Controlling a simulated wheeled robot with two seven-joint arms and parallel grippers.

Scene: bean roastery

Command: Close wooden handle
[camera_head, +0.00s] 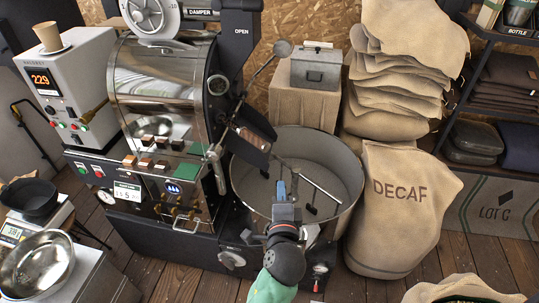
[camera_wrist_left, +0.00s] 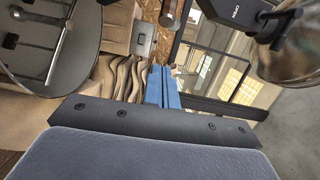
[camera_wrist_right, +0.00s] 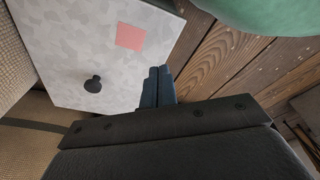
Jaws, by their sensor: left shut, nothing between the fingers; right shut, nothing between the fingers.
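The roaster's discharge chute (camera_head: 250,142) hangs in front of the drum, above the round cooling bin (camera_head: 333,150). A lever with a rounded grey-brown knob (camera_head: 282,47) rises up and right from beside the chute. A brown, wood-like handle end (camera_wrist_left: 172,12) shows at the top of the left wrist view; I cannot tell which lever it belongs to. My left gripper (camera_head: 281,188) is over the cooling bin, below and right of the chute, shut and empty, apart from the lever. My right gripper (camera_wrist_right: 158,72) is shut and empty, seen only in its wrist view.
Stirring arms (camera_head: 312,190) lie inside the bin. A DECAF sack (camera_head: 400,215) stands right of it, with folded sacks (camera_head: 405,65) behind. A metal bowl (camera_head: 38,265) is at lower left. A pale panel with a black knob (camera_wrist_right: 92,84) is near my right gripper.

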